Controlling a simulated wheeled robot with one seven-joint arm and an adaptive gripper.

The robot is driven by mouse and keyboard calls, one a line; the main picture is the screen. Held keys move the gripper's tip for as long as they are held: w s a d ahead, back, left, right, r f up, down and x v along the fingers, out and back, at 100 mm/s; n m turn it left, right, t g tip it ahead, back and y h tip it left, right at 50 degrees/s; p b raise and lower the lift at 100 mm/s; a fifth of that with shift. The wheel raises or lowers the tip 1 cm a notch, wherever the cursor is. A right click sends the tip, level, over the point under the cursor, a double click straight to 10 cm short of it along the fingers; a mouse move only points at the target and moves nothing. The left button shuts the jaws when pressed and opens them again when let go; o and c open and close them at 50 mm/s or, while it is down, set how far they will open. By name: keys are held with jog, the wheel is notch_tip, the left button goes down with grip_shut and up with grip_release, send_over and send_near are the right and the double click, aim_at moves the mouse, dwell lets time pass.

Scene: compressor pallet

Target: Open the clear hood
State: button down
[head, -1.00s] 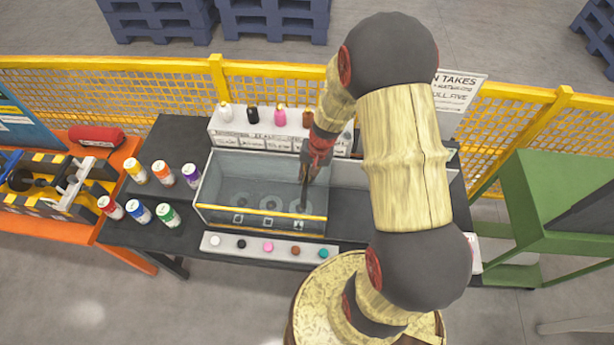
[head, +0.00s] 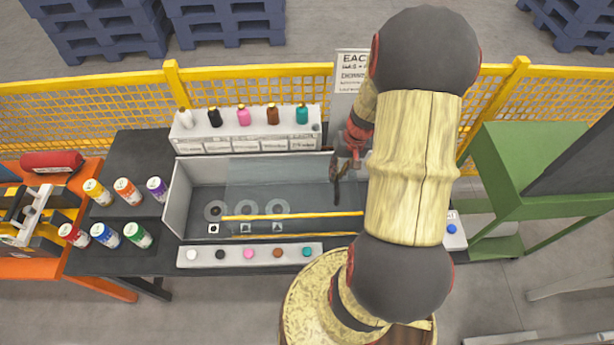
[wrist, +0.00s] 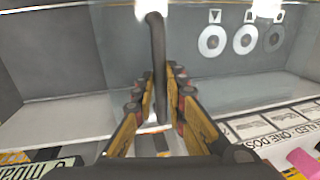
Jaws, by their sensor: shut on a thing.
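The clear hood (head: 275,178) is a see-through cover with a yellow front edge, over the middle and right of a long grey case (head: 177,202). The left end of the case is uncovered, with one pale ring there; two more rings show through the hood. My gripper (head: 338,182) is at the right part of the hood. In the wrist view my gripper (wrist: 157,112) is shut on a dark bar-like handle (wrist: 156,50), which stands between its fingers. My arm hides the right end of the case.
Behind the case a white rack (head: 245,138) holds several coloured bottles. In front lies a strip (head: 250,255) of coloured buttons. Several capped jars (head: 130,192) stand at the left. A yellow mesh fence (head: 100,108) runs behind; a green stand (head: 530,175) is at the right.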

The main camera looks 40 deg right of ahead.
jog(key=s+d+b, duration=0.2)
jog(key=s+d, duration=1.4)
jog(key=d, duration=0.3)
jog(key=shift+d+b, duration=0.3)
jog(key=c, duration=1.9)
grip_release()
jog(key=shift+o, duration=0.5)
notch_tip(320, 180, up, 12)
jog(key=s+d, duration=0.1)
jog(key=shift+s+d, duration=0.15)
jog(key=shift+d, duration=0.25)
jog(key=shift+f, duration=0.1)
